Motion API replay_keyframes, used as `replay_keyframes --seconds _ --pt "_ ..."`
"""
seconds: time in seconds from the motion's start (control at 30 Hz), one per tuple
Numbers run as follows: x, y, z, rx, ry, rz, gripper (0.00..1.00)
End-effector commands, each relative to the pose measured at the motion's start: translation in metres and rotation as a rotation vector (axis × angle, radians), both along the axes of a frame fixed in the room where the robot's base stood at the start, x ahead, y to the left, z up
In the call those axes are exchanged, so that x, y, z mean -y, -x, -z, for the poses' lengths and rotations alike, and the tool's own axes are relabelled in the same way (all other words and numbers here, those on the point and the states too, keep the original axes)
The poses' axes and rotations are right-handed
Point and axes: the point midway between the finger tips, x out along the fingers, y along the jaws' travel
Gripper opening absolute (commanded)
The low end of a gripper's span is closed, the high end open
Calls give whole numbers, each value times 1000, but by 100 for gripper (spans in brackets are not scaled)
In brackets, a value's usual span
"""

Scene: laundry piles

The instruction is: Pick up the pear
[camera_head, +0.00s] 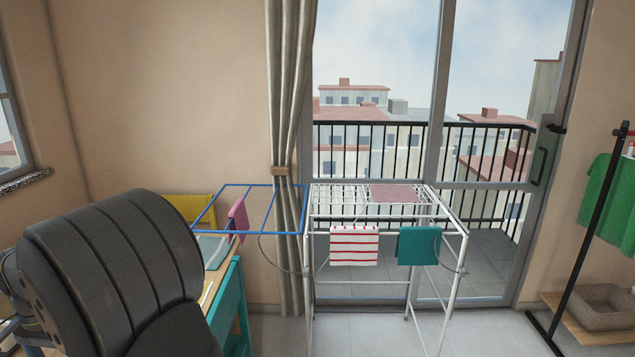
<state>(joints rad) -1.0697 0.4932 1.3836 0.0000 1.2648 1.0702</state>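I see no pear in the head view. My gripper is not in view either. A large black ribbed shape (110,270) fills the lower left, close to the camera; I cannot tell what it is. It hides much of what lies behind it, including most of a table with a teal side (231,300).
A drying rack (455,275) with a blue wing (250,186) holds a striped cloth (354,246), a teal cloth (418,245) and others. A wicker basket (601,308) and a clothes stand (590,230) are at the right. Glass doors (439,110) stand behind the rack.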

Motion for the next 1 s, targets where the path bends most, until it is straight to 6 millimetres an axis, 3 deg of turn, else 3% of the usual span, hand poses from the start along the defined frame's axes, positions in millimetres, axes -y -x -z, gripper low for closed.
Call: replay_keyframes --seconds 0.07,0.13,0.53,0.67,1.0 --pt "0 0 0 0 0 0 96" --pt "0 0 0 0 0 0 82" --pt "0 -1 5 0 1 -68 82" --pt "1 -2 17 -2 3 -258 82" --pt "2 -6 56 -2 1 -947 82"
